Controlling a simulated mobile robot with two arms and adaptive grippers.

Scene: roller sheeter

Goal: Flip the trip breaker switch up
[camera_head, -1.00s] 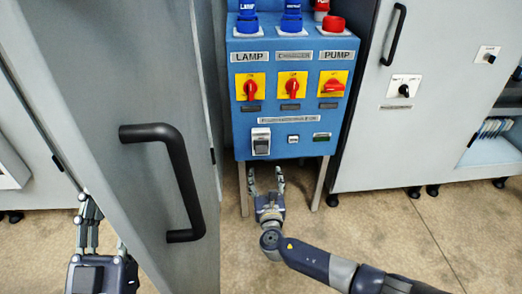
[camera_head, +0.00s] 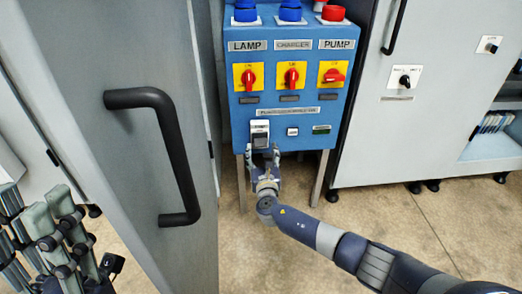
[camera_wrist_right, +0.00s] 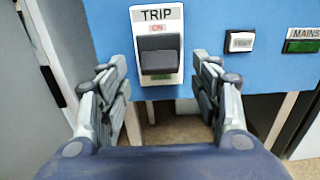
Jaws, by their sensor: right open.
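The trip breaker (camera_head: 260,134) is a white unit with a dark switch, low on the left of the blue panel. In the right wrist view the dark trip switch (camera_wrist_right: 158,54) sits below the TRIP and red ON labels, with a green label partly seen under it. My right gripper (camera_head: 264,152) is open and empty, just below and in front of the breaker. In the right wrist view its fingers (camera_wrist_right: 160,92) stand either side of the switch's lower end, apart from it. My left gripper (camera_head: 62,235) is at the lower left, with its finger opening unclear.
The blue panel (camera_head: 340,110) also holds red rotary switches, a TEST button (camera_wrist_right: 240,42) and a green MAINS indicator (camera_wrist_right: 302,40). A grey door with a black handle (camera_head: 175,150) stands at left. Grey cabinets (camera_head: 430,110) stand at right. Floor is open below.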

